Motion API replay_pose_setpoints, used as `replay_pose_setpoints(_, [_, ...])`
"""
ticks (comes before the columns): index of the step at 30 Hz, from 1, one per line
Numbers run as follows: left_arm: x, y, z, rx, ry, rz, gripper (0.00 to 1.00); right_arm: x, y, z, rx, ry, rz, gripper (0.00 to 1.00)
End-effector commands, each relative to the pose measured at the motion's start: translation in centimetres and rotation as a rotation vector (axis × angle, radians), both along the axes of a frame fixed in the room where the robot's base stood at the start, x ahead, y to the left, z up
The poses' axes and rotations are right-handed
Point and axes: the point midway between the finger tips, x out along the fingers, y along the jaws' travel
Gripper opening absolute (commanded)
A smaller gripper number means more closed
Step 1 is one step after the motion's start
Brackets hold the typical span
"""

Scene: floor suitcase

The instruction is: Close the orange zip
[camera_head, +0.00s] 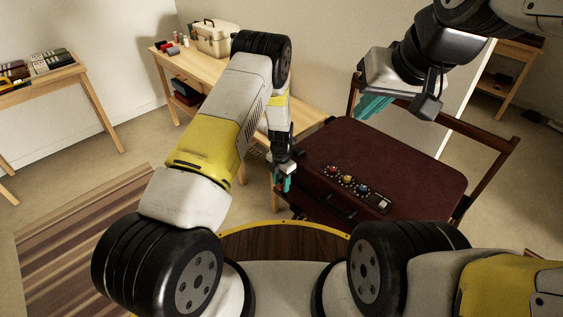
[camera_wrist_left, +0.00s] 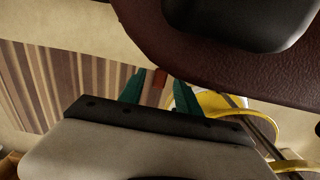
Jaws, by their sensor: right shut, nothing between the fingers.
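The dark maroon suitcase (camera_head: 400,155) lies closed and flat in the head view. My left gripper (camera_head: 284,184) points down beside its left front corner. In the left wrist view the two teal fingers of my left gripper (camera_wrist_left: 159,78) stand apart. The suitcase edge (camera_wrist_left: 180,70) is close above the fingers there. My right gripper (camera_head: 374,107) is shut and empty above the suitcase's back edge. The zip's track cannot be made out.
The suitcase rests on a wooden-framed stand (camera_head: 480,125). A panel with several coloured dials (camera_head: 350,184) and a black handle (camera_head: 340,207) are on the suitcase. A wooden table with a cream toolbox (camera_head: 215,38) stands behind left. A striped rug (camera_head: 75,235) covers the floor at left.

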Motion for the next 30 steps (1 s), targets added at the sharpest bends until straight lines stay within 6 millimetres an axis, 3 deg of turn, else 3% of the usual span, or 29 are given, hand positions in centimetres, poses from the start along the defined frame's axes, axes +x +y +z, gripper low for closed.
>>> replay_pose_setpoints(7, [0.02, -0.01, -0.06, -0.001, -0.001, 0.0, 0.38, 0.0, 0.0, 0.0, 0.0, 0.0, 0.0, 0.0])
replay_pose_setpoints(13, [0.01, 0.0, -0.04, 0.0, 0.0, -0.001, 0.0, 0.0, 0.0, 0.0, 0.0, 0.0, 0.0, 0.0])
replay_pose_setpoints(30, [0.02, 0.02, -0.01, 0.0, 0.0, -0.001, 0.0, 0.0, 0.0, 0.0, 0.0, 0.0, 0.0, 0.0])
